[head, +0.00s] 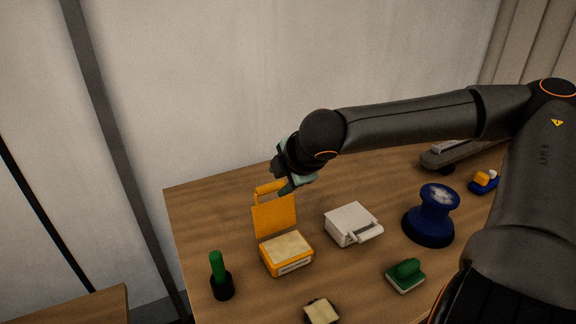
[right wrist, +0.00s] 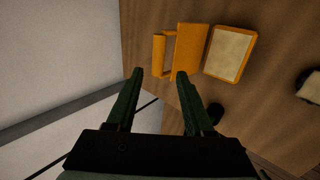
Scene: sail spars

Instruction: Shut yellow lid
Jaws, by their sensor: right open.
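The yellow lid (head: 274,214) stands raised, open, at the back of a yellow box (head: 287,254) with a pale top inside. A yellow handle loop sticks up from the lid's top edge. In the right wrist view the lid (right wrist: 188,52) and the box (right wrist: 230,53) lie beyond the fingertips. My right gripper (head: 286,186) is at the upper right of the lid, close to its handle; contact cannot be told in the head view. My left gripper is not in view.
A white box (head: 352,223) with a handle stands right of the yellow box. A green peg in a black holder (head: 222,284) stands front left. A green-handled block (head: 405,276), a blue spool (head: 430,217) and a small pale-topped block (head: 321,312) share the wooden table (head: 200,210).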

